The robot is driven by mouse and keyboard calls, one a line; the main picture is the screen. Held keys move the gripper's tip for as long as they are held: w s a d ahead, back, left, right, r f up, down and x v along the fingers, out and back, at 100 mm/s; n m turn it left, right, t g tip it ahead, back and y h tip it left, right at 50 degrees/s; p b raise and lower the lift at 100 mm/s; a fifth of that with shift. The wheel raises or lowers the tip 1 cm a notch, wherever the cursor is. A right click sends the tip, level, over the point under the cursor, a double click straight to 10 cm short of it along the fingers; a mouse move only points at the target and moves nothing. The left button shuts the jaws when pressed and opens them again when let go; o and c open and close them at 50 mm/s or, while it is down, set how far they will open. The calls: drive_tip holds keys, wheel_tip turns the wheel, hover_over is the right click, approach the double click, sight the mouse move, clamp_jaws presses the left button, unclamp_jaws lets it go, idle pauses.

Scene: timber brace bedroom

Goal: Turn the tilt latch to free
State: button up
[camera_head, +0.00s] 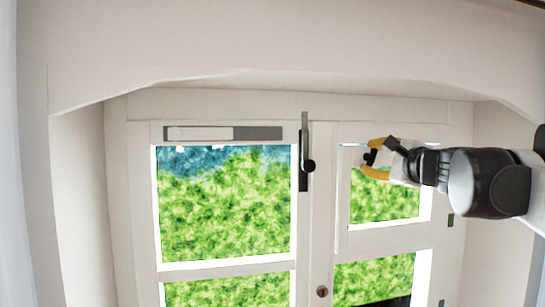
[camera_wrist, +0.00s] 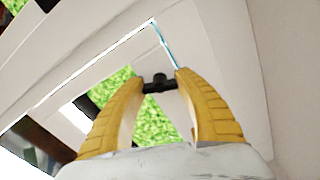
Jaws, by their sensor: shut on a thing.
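My gripper (camera_head: 367,156) has yellow fingers and reaches in from the right, in front of the upper right window sash. In the wrist view my gripper (camera_wrist: 160,79) is shut on a small black knob (camera_wrist: 158,84), which sits between the two fingertips and appears to be the tilt latch. The knob also shows dark between the fingers in the head view (camera_head: 369,158). The fingers hide part of it, so its turned position cannot be told.
A grey bar (camera_head: 258,133) lies along the left sash top. A round keyhole (camera_head: 322,292) is lower on the post. The window recess wall (camera_head: 495,135) is close to my arm.

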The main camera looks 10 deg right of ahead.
drive_tip(key=shift+n, duration=1.9)
drive_tip(key=o, duration=1.2)
drive_tip(key=s, duration=1.2)
drive_tip(key=shift+d, duration=0.15)
